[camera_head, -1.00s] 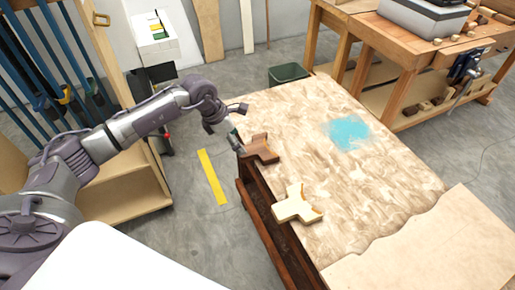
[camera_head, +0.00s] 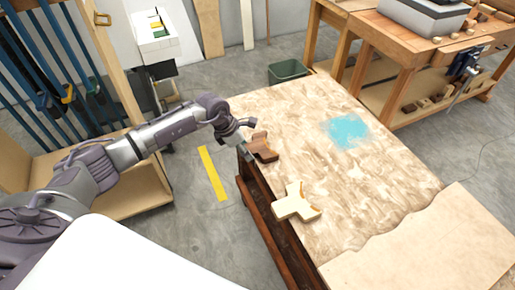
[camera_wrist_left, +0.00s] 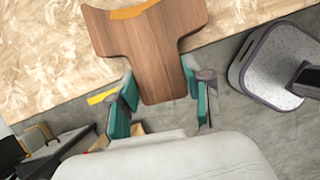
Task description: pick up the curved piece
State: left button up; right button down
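A dark brown curved wooden piece (camera_head: 263,148) lies at the left edge of the patterned table, and its stem end points toward my left gripper (camera_head: 248,142). In the left wrist view the brown piece (camera_wrist_left: 150,45) has a tan curved face at its wide end. The teal fingers of my left gripper (camera_wrist_left: 163,95) stand open on both sides of its stem, very close to it. Whether they touch it is unclear. A pale piece of similar branched shape (camera_head: 296,203) lies nearer on the same table edge. My right gripper is not in view.
The table (camera_head: 385,170) has a blue patch (camera_head: 347,131) and is otherwise mostly clear. A pale wavy-edged board (camera_head: 420,250) covers its near right. A green bin (camera_head: 288,71) stands behind it, and a wooden workbench (camera_head: 400,50) is at the back right.

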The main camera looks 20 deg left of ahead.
pick_arm(q)
jog(key=c, duration=0.4)
jog(key=shift+c, duration=0.2)
jog(key=shift+r, duration=0.1)
